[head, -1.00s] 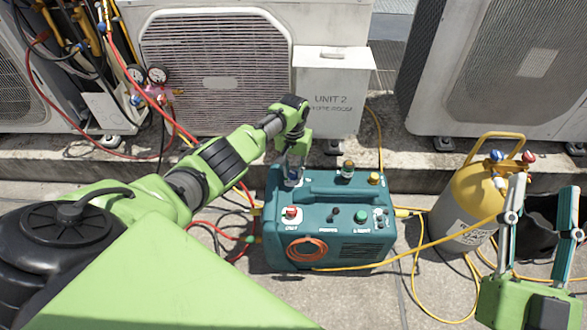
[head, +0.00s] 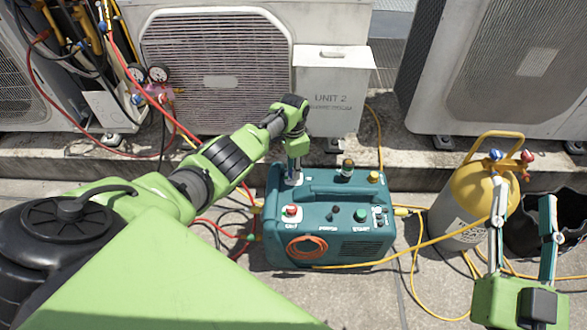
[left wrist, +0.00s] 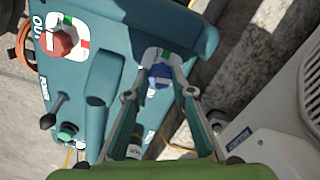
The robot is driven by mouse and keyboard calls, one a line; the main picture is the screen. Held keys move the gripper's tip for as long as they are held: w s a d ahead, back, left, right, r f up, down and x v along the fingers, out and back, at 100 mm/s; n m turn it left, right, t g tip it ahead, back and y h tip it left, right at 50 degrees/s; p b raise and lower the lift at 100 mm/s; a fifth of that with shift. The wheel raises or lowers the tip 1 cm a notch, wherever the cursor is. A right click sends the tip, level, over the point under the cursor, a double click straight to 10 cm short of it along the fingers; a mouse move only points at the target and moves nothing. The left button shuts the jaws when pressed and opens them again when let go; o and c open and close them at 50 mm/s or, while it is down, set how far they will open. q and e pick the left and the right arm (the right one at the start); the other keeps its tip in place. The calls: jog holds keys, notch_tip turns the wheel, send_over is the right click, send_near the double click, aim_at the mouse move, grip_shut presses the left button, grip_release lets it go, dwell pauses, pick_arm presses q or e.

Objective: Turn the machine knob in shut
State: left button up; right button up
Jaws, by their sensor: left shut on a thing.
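The teal machine (head: 335,190) stands on the rooftop floor. A blue knob (left wrist: 159,76), on a white plate with green and red marks, is at its back left corner; I take it for the in knob, though its label is hidden. My left gripper (head: 293,178) reaches down to it, and in the left wrist view the fingertips (left wrist: 160,84) are closed on both sides of the knob. A red knob (head: 291,211) marked OUT sits at the front left; it also shows in the left wrist view (left wrist: 60,43). My right gripper (head: 524,198) is open and empty at the right.
A yellow-topped gas cylinder (head: 474,195) and a dark bucket (head: 545,222) stand right of the machine. Yellow hoses (head: 415,262) lie on the floor. Condenser units (head: 225,70) line the back. A gauge set (head: 149,74) hangs at the left.

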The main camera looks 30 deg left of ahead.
pick_arm(q)
jog(key=shift+m, duration=0.7)
jog(key=o, duration=1.1)
notch_tip(320, 180, up, 12)
jog(key=shift+f, duration=0.1)
dwell(0.3)
